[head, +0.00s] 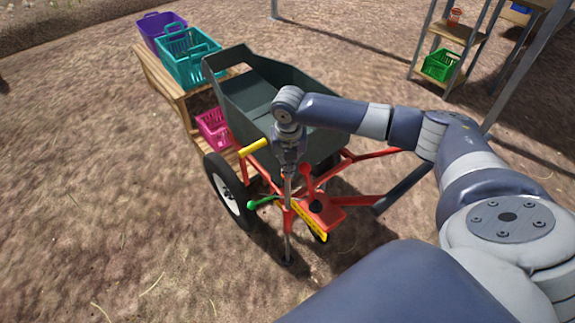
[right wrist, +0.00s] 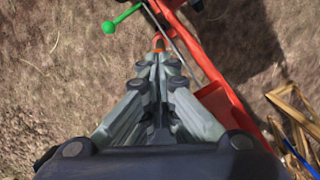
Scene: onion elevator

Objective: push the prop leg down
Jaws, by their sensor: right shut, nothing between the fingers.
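The prop leg (head: 288,240) is a thin grey rod at the near end of the red-framed cart, upright, with a small dark foot that appears to be at the ground. My right gripper (head: 289,172) points down right above this rod in the head view. Its fingers are shut and empty. In the right wrist view the closed fingertips (right wrist: 157,52) are at a small orange-red part (right wrist: 159,43), beside the red frame (right wrist: 195,50). I cannot tell whether they touch it. My left gripper is not in view.
The cart carries a dark green hopper (head: 240,95). A green-knobbed lever (head: 253,204) and yellow grip (head: 252,147) are left of my gripper. A wooden bench with purple (head: 160,30) and teal crates (head: 188,68) stands behind. Ground at the left is free.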

